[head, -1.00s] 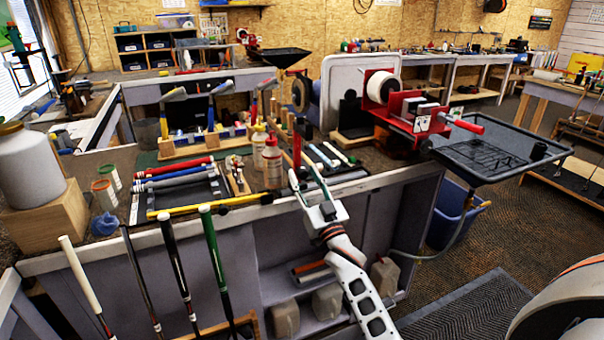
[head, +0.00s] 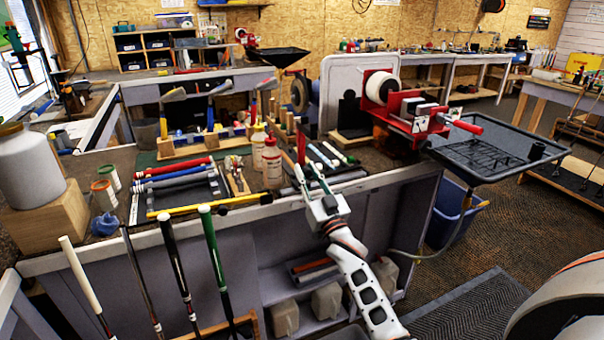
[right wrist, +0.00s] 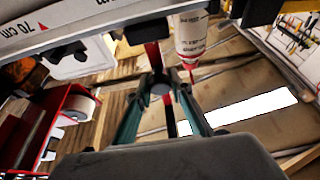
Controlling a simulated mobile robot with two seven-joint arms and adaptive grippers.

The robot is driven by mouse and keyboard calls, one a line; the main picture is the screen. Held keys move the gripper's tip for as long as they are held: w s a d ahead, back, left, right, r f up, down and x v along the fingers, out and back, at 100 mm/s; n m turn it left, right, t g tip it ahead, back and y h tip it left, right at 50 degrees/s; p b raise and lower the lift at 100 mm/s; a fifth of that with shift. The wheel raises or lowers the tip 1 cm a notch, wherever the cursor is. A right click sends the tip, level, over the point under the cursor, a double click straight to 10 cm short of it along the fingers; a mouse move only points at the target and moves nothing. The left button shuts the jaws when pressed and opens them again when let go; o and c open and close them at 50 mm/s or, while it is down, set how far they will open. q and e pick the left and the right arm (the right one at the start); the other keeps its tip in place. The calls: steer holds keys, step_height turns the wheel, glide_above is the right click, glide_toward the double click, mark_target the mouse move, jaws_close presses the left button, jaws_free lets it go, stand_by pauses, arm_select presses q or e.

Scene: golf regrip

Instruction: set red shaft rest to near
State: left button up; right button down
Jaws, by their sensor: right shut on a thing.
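The fingers hide the exact grip. My left gripper is not in view.
The bottle (head: 271,163) stands close left of the gripper; it also shows in the right wrist view (right wrist: 191,38). A tray of grips (head: 180,180) lies farther left. A red vise (head: 415,118) stands right. Several clubs lean against the bench front.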

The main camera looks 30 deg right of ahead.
steer(key=s+d, duration=0.1)
steer(key=d, duration=1.7)
steer(key=shift+d, duration=0.3)
steer(key=shift+r, duration=0.1)
steer(key=c, duration=1.8)
jaws_free()
steer(key=v, duration=1.2)
